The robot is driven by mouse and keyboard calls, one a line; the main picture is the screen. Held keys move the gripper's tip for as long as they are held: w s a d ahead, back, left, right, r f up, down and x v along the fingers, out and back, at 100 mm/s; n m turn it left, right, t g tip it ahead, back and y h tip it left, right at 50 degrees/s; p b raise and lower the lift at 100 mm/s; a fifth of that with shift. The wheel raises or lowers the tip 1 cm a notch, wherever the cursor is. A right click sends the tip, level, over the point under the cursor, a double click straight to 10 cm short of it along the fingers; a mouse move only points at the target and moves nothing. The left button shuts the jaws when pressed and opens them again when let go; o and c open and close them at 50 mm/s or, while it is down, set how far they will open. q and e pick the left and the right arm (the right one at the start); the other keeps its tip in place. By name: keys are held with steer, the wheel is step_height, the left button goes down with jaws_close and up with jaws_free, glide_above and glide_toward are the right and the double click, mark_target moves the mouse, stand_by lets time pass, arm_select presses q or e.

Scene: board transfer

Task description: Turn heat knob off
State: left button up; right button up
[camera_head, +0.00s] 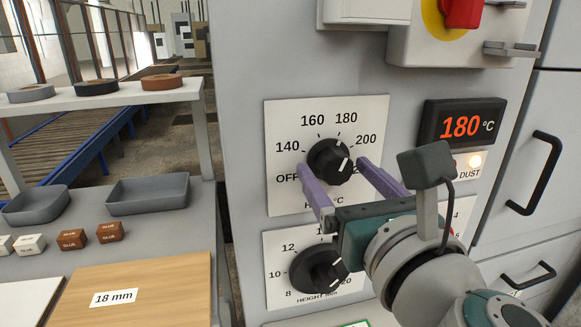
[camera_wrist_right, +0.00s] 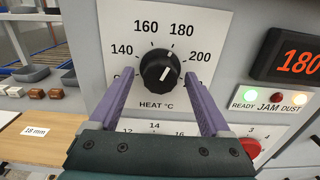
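The heat knob (camera_head: 330,160) is black and round, on a white panel (camera_head: 281,116) marked OFF and 140 to 200. Its white mark points up and right, roughly to the 180–200 side. The knob also shows in the right wrist view (camera_wrist_right: 158,70). My right gripper (camera_head: 335,168) is open, with purple fingers on the left and right of the knob. In the right wrist view, gaps show between the knob and both fingers (camera_wrist_right: 158,78). The OFF label is partly hidden by a finger there. My left gripper is not in view.
A height knob (camera_head: 318,270) sits just below the heat panel. A display (camera_head: 461,122) reads 180 °C, with indicator lights under it. A red knob (camera_wrist_right: 249,147) is at lower right. A red switch (camera_head: 462,12) is above. Benches with trays and boards stand left.

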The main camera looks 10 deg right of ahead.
jaws_close()
stand_by(0.5)
